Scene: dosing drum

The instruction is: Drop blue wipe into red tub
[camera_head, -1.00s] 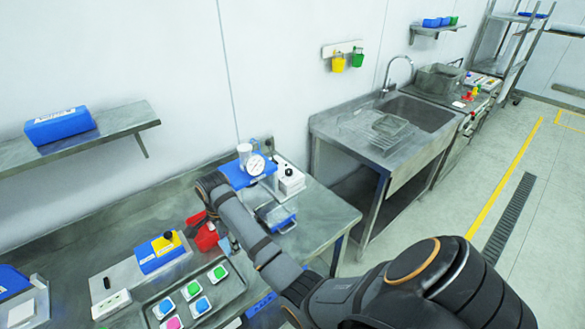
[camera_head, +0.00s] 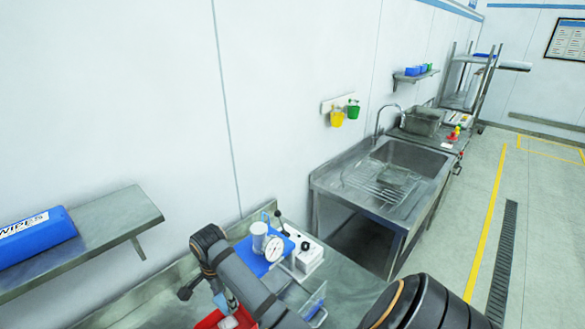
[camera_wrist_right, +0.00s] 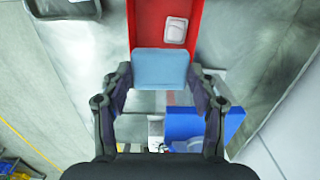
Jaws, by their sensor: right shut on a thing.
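My right gripper (camera_wrist_right: 160,85) is shut on the light blue wipe (camera_wrist_right: 160,66), its fingers on the wipe's two sides. In the right wrist view the wipe overlaps the near end of the red tub (camera_wrist_right: 205,20); the gap between them cannot be judged. A small whitish block (camera_wrist_right: 175,30) shows within the red tub's outline. In the head view the red tub (camera_head: 207,321) is at the bottom edge, partly cut off and behind my right arm. A bit of the wipe (camera_head: 228,302) shows above it. My left gripper is not in view.
A blue gauge stand with a dial (camera_head: 273,248) and a white switch box (camera_head: 305,258) stand on the bench right of the tub. A shelf (camera_head: 125,212) holding a blue wipes pack (camera_head: 35,238) is at left. A sink (camera_head: 410,160) stands beyond.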

